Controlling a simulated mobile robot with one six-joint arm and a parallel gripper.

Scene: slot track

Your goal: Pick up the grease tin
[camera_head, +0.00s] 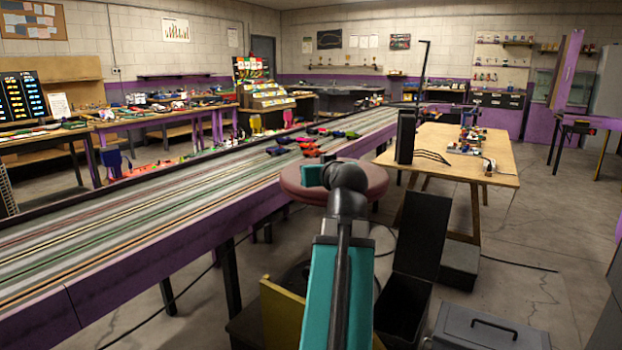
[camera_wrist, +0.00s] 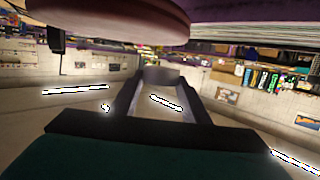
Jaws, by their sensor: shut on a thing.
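In the wrist view my gripper (camera_wrist: 160,84) is shut, its two dark fingers on either side of a small, plain grey thing (camera_wrist: 160,74), which I take to be the grease tin. Only a part of it shows between the fingertips, and no label can be read. The round, reddish-brown stool top (camera_wrist: 110,14) fills the upper part of the wrist view, close by; I cannot tell whether the tin touches it. In the head view the stool top (camera_head: 373,183) lies behind my arm, which hides the fingers and the tin.
The slot track table (camera_head: 120,235) runs along the left, with several toy cars (camera_head: 300,145) on it. A wooden table (camera_head: 480,172) stands to the right, with a black box (camera_head: 405,136). An open black case (camera_head: 412,270) and a grey toolbox (camera_head: 488,330) are on the floor.

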